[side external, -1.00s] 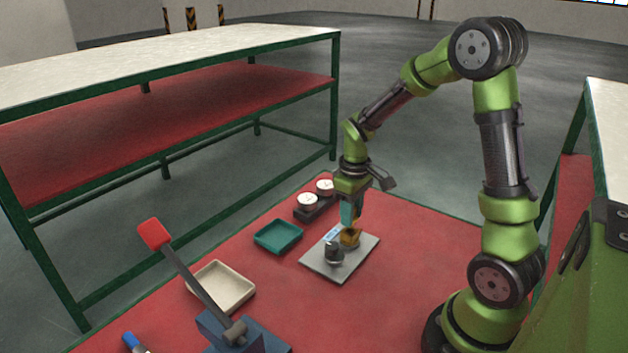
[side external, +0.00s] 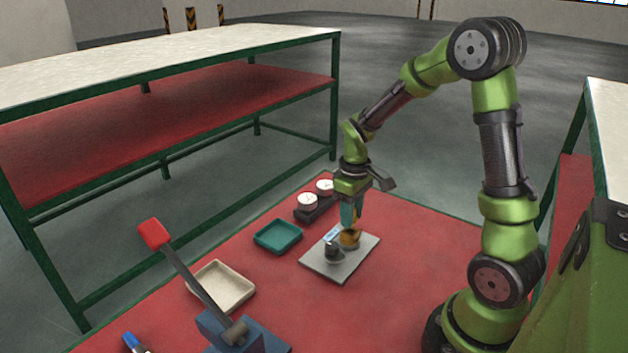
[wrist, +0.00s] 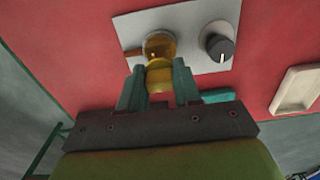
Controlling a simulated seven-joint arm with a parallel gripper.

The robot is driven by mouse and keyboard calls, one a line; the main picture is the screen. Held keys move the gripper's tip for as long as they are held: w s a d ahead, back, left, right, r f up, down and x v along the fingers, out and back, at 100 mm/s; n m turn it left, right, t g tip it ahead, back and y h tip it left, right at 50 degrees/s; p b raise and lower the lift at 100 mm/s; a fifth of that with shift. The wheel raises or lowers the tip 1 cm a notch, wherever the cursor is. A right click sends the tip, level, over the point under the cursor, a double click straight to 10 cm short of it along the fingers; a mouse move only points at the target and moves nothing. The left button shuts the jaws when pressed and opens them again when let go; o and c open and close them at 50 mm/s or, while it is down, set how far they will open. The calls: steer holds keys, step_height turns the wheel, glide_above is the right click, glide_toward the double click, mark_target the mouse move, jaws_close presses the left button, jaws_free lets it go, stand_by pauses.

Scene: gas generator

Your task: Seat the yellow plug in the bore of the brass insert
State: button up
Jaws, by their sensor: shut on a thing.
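The yellow plug (wrist: 159,76) is between the two teal fingers of my gripper (wrist: 158,88) in the wrist view. My gripper (side external: 350,222) is shut on it, pointing down over the grey plate (side external: 338,268). The brass insert (side external: 350,239) stands on that plate directly below the fingers; it also shows in the wrist view (wrist: 159,45) just beyond the plug's end. The plug's lower end is at or just above the insert's mouth. Whether it has entered the bore I cannot tell.
A dark knob (side external: 333,250) stands on the plate beside the insert. A teal tray (side external: 278,248), a cream tray (side external: 249,294) and a dark holder with two white-faced round things (side external: 307,201) are nearby. A red-handled lever (side external: 195,280) rises at front left. The red mat is clear right of the plate.

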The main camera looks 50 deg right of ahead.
steer(key=shift+f, duration=0.35)
steer(key=shift+f, duration=1.05)
steer(key=o, duration=1.1)
steer(key=shift+r, duration=0.1)
step_height(320, 180, up, 17)
steer(key=shift+f, duration=0.1)
